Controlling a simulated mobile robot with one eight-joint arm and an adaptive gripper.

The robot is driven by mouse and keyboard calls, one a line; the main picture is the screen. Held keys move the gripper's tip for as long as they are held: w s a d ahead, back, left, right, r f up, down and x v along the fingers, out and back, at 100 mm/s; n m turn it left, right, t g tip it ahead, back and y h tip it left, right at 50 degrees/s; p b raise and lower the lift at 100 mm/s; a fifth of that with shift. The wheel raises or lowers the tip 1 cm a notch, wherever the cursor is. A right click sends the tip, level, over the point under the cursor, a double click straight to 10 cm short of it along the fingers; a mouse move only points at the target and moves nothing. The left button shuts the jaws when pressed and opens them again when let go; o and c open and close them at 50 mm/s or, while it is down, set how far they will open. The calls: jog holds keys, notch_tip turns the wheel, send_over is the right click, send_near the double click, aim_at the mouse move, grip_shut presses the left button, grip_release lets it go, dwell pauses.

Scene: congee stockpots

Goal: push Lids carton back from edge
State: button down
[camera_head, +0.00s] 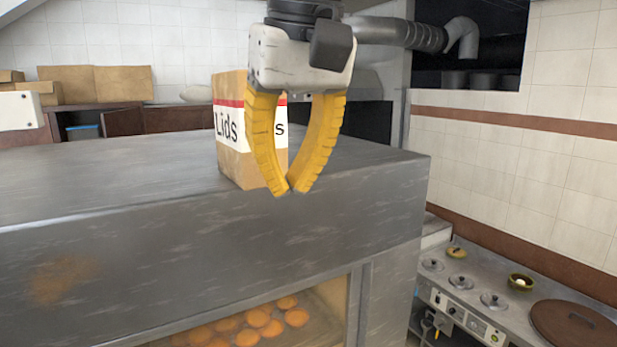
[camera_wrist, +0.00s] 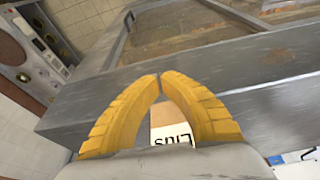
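The Lids carton (camera_head: 229,140) is a brown box with a white label and a red stripe. It stands upright on a grey metal cabinet top (camera_head: 120,172), close to the front edge. My gripper (camera_head: 290,188) hangs in front of the carton and hides part of its right side. Its two yellow fingers meet at the tips, with nothing seen between them. In the wrist view, my gripper (camera_wrist: 158,76) is also shut at the tips, and part of the carton (camera_wrist: 170,122) shows behind the gap between the fingers. Whether the fingers touch the carton cannot be told.
The cabinet top is clear to the left of the carton. Cardboard boxes (camera_head: 97,84) stand at the back left. Round orange items (camera_head: 256,318) lie behind the cabinet's front glass. A lower stove counter (camera_head: 470,290) with a brown lid (camera_head: 575,328) is at the right.

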jog(key=w, duration=0.1)
jog(key=w+a+p, duration=0.1)
jog(key=w+a, duration=0.1)
jog(key=shift+w+a+f, duration=0.1)
jog(key=shift+w+f, duration=0.2)
jog(key=shift+f, duration=0.1)
